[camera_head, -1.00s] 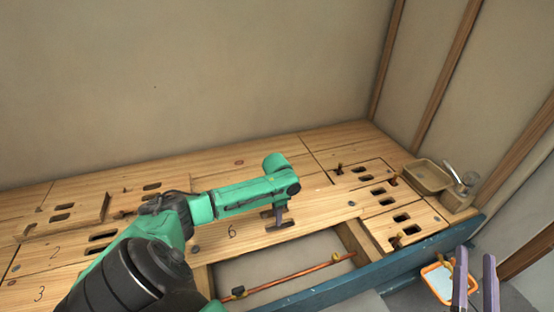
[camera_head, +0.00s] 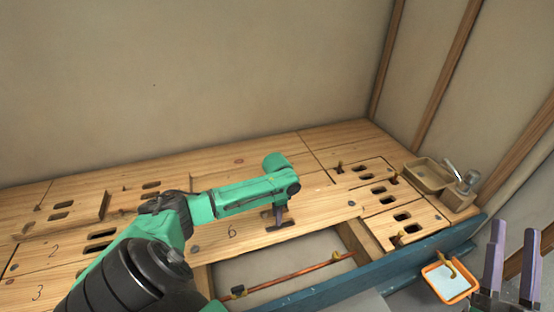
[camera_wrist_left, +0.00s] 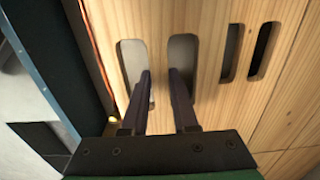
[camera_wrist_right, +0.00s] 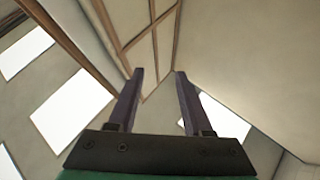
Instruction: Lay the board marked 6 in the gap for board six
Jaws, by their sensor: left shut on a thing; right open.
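The board marked 6 (camera_head: 231,232) lies on the bench, behind the open gap (camera_head: 230,272). Its number faces up, and it also shows in the left wrist view (camera_wrist_left: 205,95). My left gripper (camera_head: 277,218) is at the board's right part. In the left wrist view my left gripper (camera_wrist_left: 160,76) has a finger in each of two neighbouring slots and is shut on the wood between them. The left arm hides part of the board. My right gripper (camera_head: 512,240) is open and empty at the far right, beyond the blue edge; its fingers (camera_wrist_right: 158,75) show apart.
A copper pipe (camera_head: 290,276) runs through the gap. A blue beam (camera_head: 345,278) edges the bench front. Slotted boards (camera_head: 404,220) lie to the right. A wooden tray (camera_head: 430,174) stands at the back right. An orange-rimmed tray (camera_head: 448,282) is below, near my right gripper.

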